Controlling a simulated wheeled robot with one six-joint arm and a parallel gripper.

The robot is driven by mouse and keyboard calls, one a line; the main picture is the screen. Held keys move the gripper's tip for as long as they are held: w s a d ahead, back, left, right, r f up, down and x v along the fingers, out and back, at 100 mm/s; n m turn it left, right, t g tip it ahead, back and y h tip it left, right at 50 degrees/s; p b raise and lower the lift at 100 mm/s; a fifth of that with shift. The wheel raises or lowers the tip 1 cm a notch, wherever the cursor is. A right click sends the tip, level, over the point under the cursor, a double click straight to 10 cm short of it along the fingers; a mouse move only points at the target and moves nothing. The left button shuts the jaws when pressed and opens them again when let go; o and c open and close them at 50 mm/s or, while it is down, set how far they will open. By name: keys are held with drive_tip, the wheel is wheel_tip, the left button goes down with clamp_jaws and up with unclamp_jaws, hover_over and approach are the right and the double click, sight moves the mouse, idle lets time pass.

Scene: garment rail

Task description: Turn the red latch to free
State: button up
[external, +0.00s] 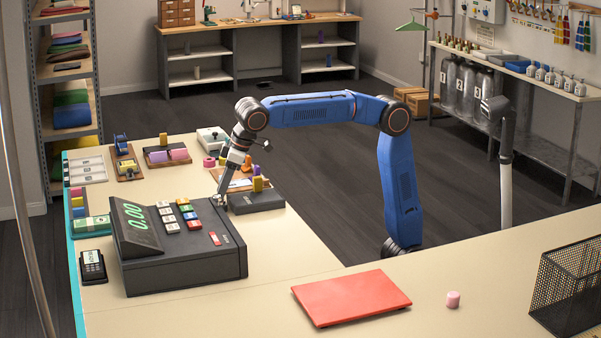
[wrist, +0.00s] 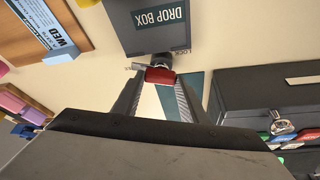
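The red latch (wrist: 160,75) shows in the wrist view at the near edge of the dark grey drop box (wrist: 150,28), with a small metal piece beside it. My gripper (wrist: 160,84) is open, one finger on each side of the latch near its tips; I cannot tell whether either finger touches it. In the external view my gripper (external: 220,197) points down beside the drop box (external: 256,201), next to the cash register. The latch is too small and hidden to make out there.
The cash register (external: 175,265) stands close beside my gripper; its side with a metal lock (wrist: 283,127) shows in the wrist view. A wooden board (wrist: 52,35) with a WED card lies past the drop box. A red mat (external: 350,297) lies on the front counter.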

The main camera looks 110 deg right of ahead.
drive_tip(key=shift+d+n+y, duration=0.1)
drive_tip(key=shift+n+y, duration=0.3)
drive_tip(key=shift+n, duration=0.8)
drive_tip(key=o, duration=1)
drive_tip(key=shift+o, duration=0.2)
drive_tip(key=d+v, duration=0.1)
drive_tip(key=v, duration=1.6)
drive_tip(key=shift+s+a, duration=0.25)
drive_tip(key=shift+a, duration=0.2)
drive_tip(key=shift+r, duration=0.1)
